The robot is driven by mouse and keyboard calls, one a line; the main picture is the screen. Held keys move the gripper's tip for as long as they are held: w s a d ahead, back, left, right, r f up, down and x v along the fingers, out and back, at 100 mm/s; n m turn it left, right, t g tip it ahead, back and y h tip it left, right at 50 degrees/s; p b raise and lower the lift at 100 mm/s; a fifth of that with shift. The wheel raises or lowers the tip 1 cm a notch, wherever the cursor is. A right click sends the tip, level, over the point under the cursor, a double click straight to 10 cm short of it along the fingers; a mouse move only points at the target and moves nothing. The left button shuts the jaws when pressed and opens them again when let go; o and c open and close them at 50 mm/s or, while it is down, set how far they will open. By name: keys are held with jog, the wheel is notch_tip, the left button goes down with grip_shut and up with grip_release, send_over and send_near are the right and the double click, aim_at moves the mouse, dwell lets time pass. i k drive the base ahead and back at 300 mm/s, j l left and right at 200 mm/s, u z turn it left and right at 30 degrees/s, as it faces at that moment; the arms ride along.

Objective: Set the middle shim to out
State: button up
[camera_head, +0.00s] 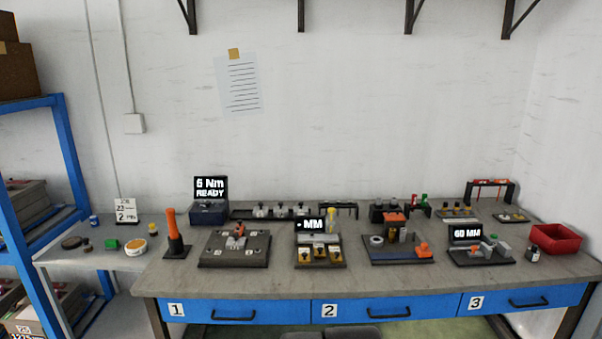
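A dark fixture board (321,265) stands on the bench behind drawer 2, with a small black display (311,225) reading "- MM" at its back. Three yellow-and-dark pieces, which look like the shims, sit in a row on it. The middle one (320,251) is between the left one (305,254) and the right one (335,249). They are too small for me to tell which position each is set to. A yellow-topped upright piece (331,224) stands behind the right one. My gripper is not in view.
A board with a grey clamp-like part (236,242) and an orange-handled tool (173,232) stand to the left. A board with an orange block (423,250), a "60 MM" display (465,233) and a red bin (556,238) are to the right. The bench's front strip is clear.

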aim_at(319, 251)
jog(key=k+l, duration=0.1)
jog(key=i+l+u, duration=0.3)
jog(key=i, duration=0.2)
jog(key=i+l+u, duration=0.25)
jog(key=i, duration=0.2)
